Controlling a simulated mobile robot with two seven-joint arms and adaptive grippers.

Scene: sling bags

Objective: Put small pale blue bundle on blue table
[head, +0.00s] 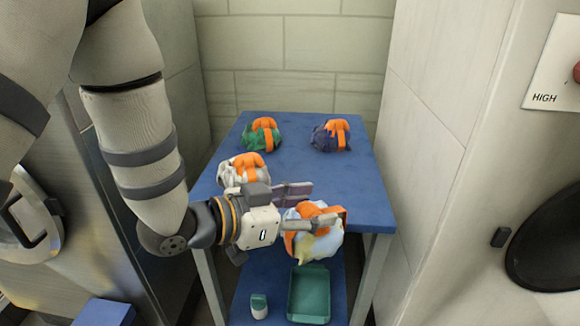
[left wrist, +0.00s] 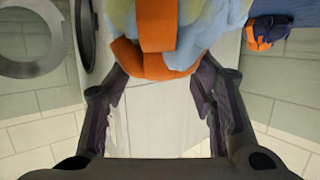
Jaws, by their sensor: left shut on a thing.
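The small pale blue bundle (head: 321,246), with orange straps and a yellowish patch, is at the near edge of the blue table (head: 330,178) in the head view. My left gripper (head: 312,209) reaches in from the left and is shut on it near its orange top. In the left wrist view the pale blue bundle (left wrist: 203,15) lies at the fingertips of my left gripper (left wrist: 160,82), its orange strap between them. The bundle covers part of the table's front edge; I cannot tell whether it touches the tabletop. My right gripper is not in view.
On the table are a green bundle (head: 262,138), a dark blue bundle (head: 325,138) and a whitish bundle (head: 232,178), each with orange straps. The table's centre and right are clear. A teal tray (head: 309,294) and a small teal-and-white item (head: 259,306) lie lower down. Walls flank the table.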

